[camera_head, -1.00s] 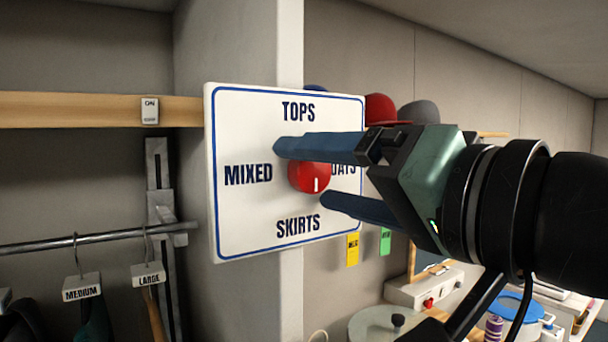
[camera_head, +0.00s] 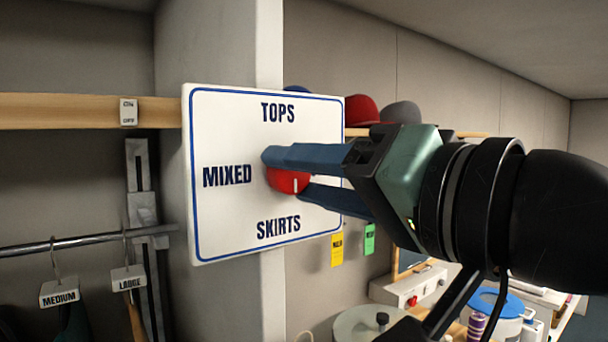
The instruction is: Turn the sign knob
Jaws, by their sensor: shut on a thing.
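The sign (camera_head: 225,220) is a white board with a blue border, fixed at the end of a pale wall panel. It reads TOPS at the top, MIXED at the left and SKIRTS at the bottom; the right-hand word is hidden behind my gripper. The red knob (camera_head: 284,181) sits at the sign's centre, with a white mark that points down toward SKIRTS. My gripper (camera_head: 286,171) reaches in from the right. Its blue fingers are shut on the knob, one above and one at its lower right, and cover part of it.
A wooden rail (camera_head: 60,109) with an ON/OFF switch (camera_head: 128,111) is at the left, above a metal clothes rod (camera_head: 80,241) with labelled hangers. Caps (camera_head: 360,111) sit on a shelf behind. Yellow and green tags (camera_head: 337,250) hang below my gripper. A cluttered worktop is at lower right.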

